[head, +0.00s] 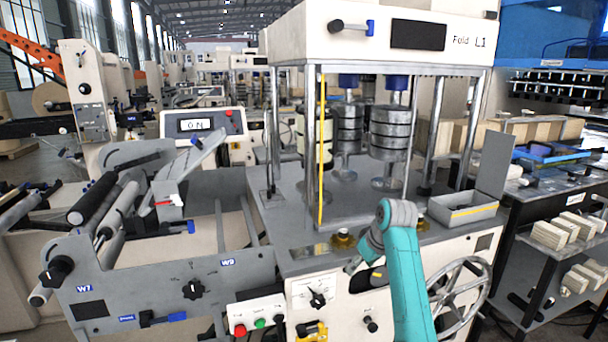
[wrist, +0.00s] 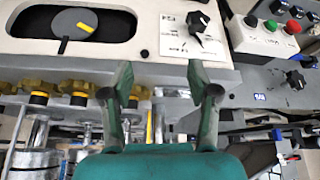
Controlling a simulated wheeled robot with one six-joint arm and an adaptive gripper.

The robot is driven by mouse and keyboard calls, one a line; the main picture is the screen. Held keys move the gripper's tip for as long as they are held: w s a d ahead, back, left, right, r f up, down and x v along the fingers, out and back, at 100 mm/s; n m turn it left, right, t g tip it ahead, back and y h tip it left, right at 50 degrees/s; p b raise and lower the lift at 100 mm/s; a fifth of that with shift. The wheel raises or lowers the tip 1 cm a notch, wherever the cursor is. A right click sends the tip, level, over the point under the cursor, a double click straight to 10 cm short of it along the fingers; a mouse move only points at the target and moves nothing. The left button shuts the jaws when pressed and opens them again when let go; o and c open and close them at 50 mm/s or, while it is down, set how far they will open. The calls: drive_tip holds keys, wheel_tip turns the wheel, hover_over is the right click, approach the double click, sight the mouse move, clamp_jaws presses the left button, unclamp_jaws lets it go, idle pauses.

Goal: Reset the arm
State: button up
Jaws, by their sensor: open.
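My arm, teal with grey joints, rises in the lower middle of the head view in front of the Fold L1 machine (head: 520,95). My gripper's jaws are hard to make out there, beside the machine's front edge. In the wrist view my gripper (wrist: 158,85) shows two teal and dark fingers set wide apart with nothing between them. Beyond the fingers is the machine's pale front panel (wrist: 160,50) with a black knob (wrist: 198,20). The fingers appear apart from the knob; their exact distance from the panel I cannot tell.
A spoked handwheel (head: 460,290) is right of my arm. A red and green button box (head: 256,318) is at lower left. A grey open bin (head: 463,209) sits on the machine's deck. A roller unit (head: 95,205) stands left, and shelves with pale blocks (head: 575,228) stand right.

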drive_tip(key=s+f+m+t, duration=0.1)
drive_tip(key=s+f, duration=0.5)
drive_tip(key=f, duration=0.6)
drive_tip(key=s+f+m+t, duration=0.15)
drive_tip(key=s+f, duration=0.45)
drive_tip(key=f, duration=0.6)
drive_tip(key=s+d+f+m+t+h, duration=0.1)
drive_tip(key=s+f, duration=0.4)
drive_tip(key=s, duration=0.4)
drive_tip(key=s+d+f+t, duration=0.15)
drive_tip(key=s+f, duration=0.25)
drive_tip(key=s, duration=0.5)
drive_tip(key=s+r+m+t+h, duration=0.1)
drive_tip(key=s+r+m+t, duration=0.2)
drive_tip(key=s, duration=1.9)
drive_tip(key=s+r+t, duration=0.2)
drive_tip(key=s+r, duration=1.3)
drive_tip(key=r, duration=0.3)
drive_tip(key=shift+s+d+n, duration=0.2)
drive_tip(key=shift+n, duration=0.15)
